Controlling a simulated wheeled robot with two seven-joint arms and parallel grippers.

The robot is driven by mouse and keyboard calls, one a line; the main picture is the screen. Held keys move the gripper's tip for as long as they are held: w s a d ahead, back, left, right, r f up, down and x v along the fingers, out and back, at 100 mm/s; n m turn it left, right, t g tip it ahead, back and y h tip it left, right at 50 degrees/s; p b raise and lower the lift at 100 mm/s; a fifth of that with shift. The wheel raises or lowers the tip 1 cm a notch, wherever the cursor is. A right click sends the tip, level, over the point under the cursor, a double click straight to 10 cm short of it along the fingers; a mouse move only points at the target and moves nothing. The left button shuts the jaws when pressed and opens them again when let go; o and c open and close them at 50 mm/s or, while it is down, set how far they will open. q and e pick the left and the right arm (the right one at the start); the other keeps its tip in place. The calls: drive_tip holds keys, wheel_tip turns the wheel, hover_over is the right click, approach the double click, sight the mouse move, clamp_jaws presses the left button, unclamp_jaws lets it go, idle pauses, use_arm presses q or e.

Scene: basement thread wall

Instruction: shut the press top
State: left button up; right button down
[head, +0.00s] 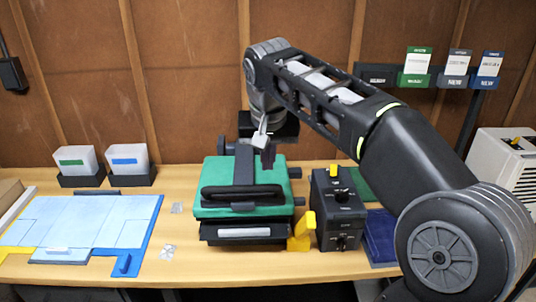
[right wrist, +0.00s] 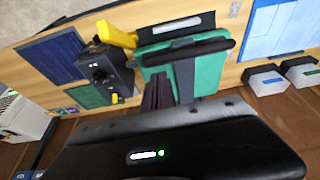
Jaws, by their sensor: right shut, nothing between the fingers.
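The press (head: 243,232) stands on the workbench in the middle of the head view, with a green top, a black bar handle (head: 242,193) along its front and a dark base below. The top lies over the base and looks lowered; I cannot tell whether a small gap remains. The green top (right wrist: 209,72) also shows in the right wrist view. My right gripper (head: 263,143) is shut and empty, above the rear part of the top, pointing down. In the right wrist view its fingers (right wrist: 158,92) overlap the top's edge; contact is unclear. My left gripper is out of view.
A black control box (head: 338,212) with a yellow knob and a yellow lever (head: 302,232) stand right of the press. A light blue mat (head: 85,222) lies left. Two card holders (head: 128,165) stand at the back left. A dark blue pad (head: 380,238) lies right.

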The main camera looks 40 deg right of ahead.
sight(267, 185)
drive_tip(key=x, duration=0.6)
drive_tip(key=shift+s+a+f, duration=0.15)
drive_tip(key=shift+s, duration=0.15)
